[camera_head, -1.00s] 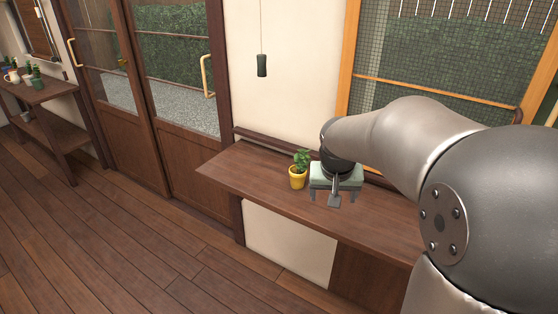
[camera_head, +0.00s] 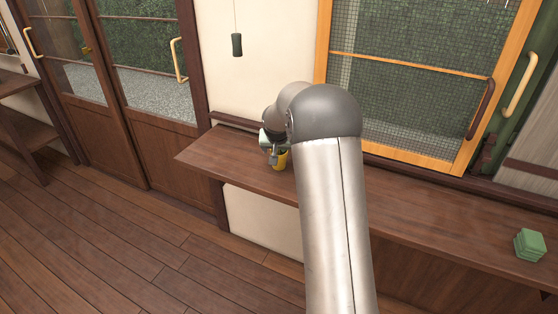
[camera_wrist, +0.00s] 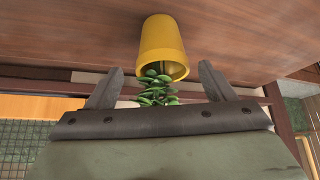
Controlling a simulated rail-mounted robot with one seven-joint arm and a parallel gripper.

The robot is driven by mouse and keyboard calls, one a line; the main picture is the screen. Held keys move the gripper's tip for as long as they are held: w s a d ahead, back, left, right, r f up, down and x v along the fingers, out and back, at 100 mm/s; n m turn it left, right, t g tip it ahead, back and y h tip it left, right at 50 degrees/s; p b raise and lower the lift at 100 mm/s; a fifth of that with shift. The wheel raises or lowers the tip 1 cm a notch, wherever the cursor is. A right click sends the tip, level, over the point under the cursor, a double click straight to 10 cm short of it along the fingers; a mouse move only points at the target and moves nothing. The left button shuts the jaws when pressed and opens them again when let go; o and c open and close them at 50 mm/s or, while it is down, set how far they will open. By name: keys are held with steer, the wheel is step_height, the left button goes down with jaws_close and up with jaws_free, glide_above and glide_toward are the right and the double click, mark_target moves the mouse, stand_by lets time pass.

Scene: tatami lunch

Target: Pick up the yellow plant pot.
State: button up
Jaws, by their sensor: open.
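The yellow plant pot (camera_head: 282,162) stands on the dark wooden counter (camera_head: 225,163), partly hidden behind my gripper (camera_head: 272,153) in the head view. In the wrist view the picture is upside down, and the yellow pot (camera_wrist: 162,45) shows with its green leafy plant (camera_wrist: 155,88) below its rim. My gripper (camera_wrist: 161,68) is open, one finger on either side of the plant and the pot's rim. Gaps show on both sides; neither finger appears to touch the pot. How far the pot reaches between the fingers I cannot tell.
A green block-like stack (camera_head: 529,245) sits on the counter's right part. A window with an orange frame (camera_head: 400,70) and a wall stand behind the counter. A dark lamp (camera_head: 237,44) hangs above its left part. The counter left of the pot is clear.

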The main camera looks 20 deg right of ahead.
mark_target(279, 153)
steer(key=shift+p+x, duration=0.45)
steer(key=shift+x, duration=2.3)
steer(key=shift+w, duration=0.2)
steer(key=shift+c, duration=0.4)
steer(key=c, duration=1)
steer(key=shift+r, duration=0.15)
